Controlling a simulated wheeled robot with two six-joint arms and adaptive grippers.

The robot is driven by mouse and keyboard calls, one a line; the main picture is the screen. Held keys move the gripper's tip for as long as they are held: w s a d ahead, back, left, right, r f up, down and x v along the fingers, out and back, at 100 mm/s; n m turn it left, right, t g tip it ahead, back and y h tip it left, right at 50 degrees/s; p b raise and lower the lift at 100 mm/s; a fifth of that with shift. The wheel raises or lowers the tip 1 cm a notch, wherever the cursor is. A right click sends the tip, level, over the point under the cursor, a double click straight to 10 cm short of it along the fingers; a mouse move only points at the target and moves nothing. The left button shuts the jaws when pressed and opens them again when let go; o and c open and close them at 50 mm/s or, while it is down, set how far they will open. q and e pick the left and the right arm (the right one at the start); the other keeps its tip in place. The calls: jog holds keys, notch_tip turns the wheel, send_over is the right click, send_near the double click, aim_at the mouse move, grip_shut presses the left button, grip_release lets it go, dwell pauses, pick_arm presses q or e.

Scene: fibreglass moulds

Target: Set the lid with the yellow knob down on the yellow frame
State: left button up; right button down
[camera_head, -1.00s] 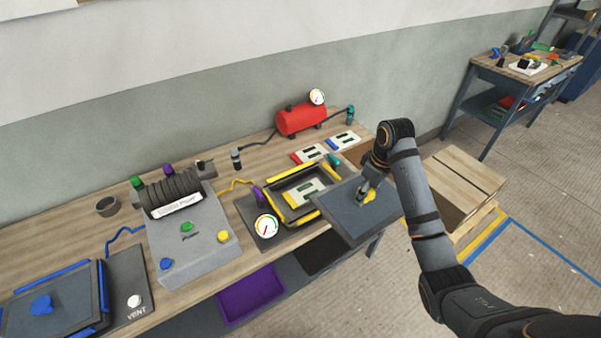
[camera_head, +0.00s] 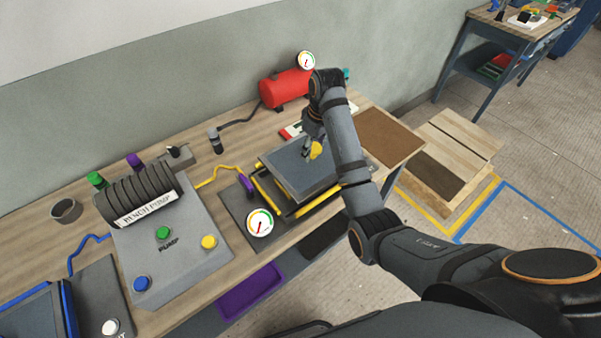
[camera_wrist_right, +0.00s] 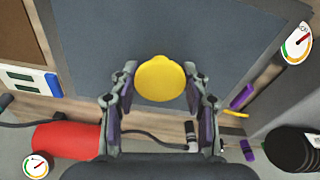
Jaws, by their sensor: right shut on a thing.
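The grey square lid (camera_head: 288,170) has a yellow knob (camera_head: 316,151) on top. My right gripper (camera_head: 310,148) is shut on the knob. In the right wrist view, the fingers stand on both sides of the knob (camera_wrist_right: 160,79), with the lid's flat face (camera_wrist_right: 150,30) behind it. The lid is over the yellow frame (camera_head: 318,201) and hides most of it. Yellow edges show at the lid's left and front right. I cannot tell whether the lid touches the frame. My left gripper is not in view.
A gauge (camera_head: 260,222) and a purple clamp (camera_head: 246,185) are just left of the frame. The grey pump box (camera_head: 185,250) is further left. A red tank (camera_head: 285,88) stands behind. A brown board (camera_head: 385,136) lies to the right on the bench.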

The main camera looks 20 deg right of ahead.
aim_at(302, 164)
jog(key=a+f, duration=0.2)
jog(key=f, duration=0.1)
jog(key=shift+w+b, duration=0.35)
jog(key=shift+b, duration=0.05)
jog(key=shift+a+p, duration=0.1)
jog(key=shift+p, duration=0.25)
jog(key=shift+f, duration=0.1)
jog(key=shift+w+a+f, duration=0.15)
jog(key=shift+a+f, duration=0.3)
jog(key=shift+f, duration=0.4)
notch_tip(302, 164, down, 2)
jog(key=shift+f+p, duration=0.1)
jog(key=shift+p, duration=0.2)
jog(key=shift+f, duration=0.1)
jog(key=c, duration=0.7)
grip_release()
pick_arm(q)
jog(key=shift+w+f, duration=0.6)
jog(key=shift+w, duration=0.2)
pick_arm(e)
jog(key=shift+o, duration=0.2)
